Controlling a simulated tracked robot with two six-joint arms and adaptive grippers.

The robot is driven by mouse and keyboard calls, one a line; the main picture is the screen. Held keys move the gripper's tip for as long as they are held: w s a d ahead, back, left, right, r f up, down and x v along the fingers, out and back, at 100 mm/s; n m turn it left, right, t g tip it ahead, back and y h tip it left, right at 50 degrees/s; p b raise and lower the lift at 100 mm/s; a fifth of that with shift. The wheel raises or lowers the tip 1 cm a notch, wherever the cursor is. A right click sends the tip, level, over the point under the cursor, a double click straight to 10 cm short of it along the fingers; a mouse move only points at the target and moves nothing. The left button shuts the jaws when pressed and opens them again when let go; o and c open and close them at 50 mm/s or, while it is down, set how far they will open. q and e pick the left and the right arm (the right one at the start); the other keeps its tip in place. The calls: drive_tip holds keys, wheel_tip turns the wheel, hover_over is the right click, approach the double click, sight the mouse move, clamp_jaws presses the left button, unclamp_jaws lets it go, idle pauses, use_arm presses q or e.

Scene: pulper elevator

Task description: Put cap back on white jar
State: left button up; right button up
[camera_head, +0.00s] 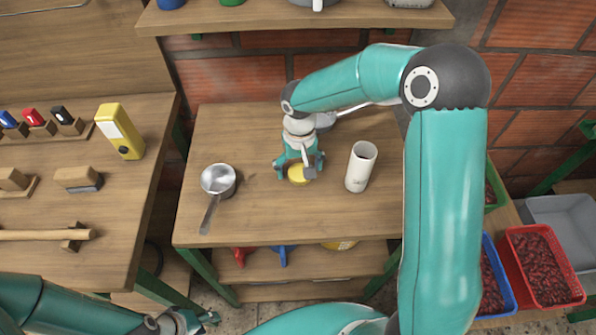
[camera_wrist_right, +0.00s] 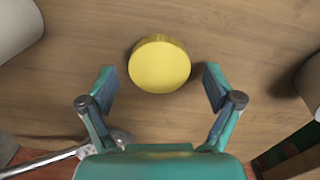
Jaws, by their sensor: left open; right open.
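A round yellow cap (camera_head: 299,174) lies flat on the wooden table (camera_head: 262,214). My right gripper (camera_head: 300,168) is over it, pointing down, with its fingers apart. In the right wrist view the yellow cap (camera_wrist_right: 159,64) lies just ahead of and between the open fingertips (camera_wrist_right: 160,82), with gaps on both sides. The white jar (camera_head: 361,166) stands upright to the right of the cap, its top open. A white cylinder edge (camera_wrist_right: 16,28) shows at the upper left of the wrist view. My left gripper (camera_head: 188,322) is open and empty at the bottom left, away from the table.
A metal saucepan (camera_head: 218,182) sits at the table's left side. A metal-handled thing (camera_head: 325,120) lies behind my right gripper, partly hidden. A side bench holds a yellow device (camera_head: 120,131). The table's front middle is clear.

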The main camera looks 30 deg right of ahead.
sight(299, 170)
drive_tip(key=shift+c, duration=0.2)
drive_tip(key=c, duration=0.7)
drive_tip(key=shift+r, duration=0.1)
wheel_tip(299, 170, up, 20)
drive_tip(key=shift+f, duration=0.1)
idle(0.5)
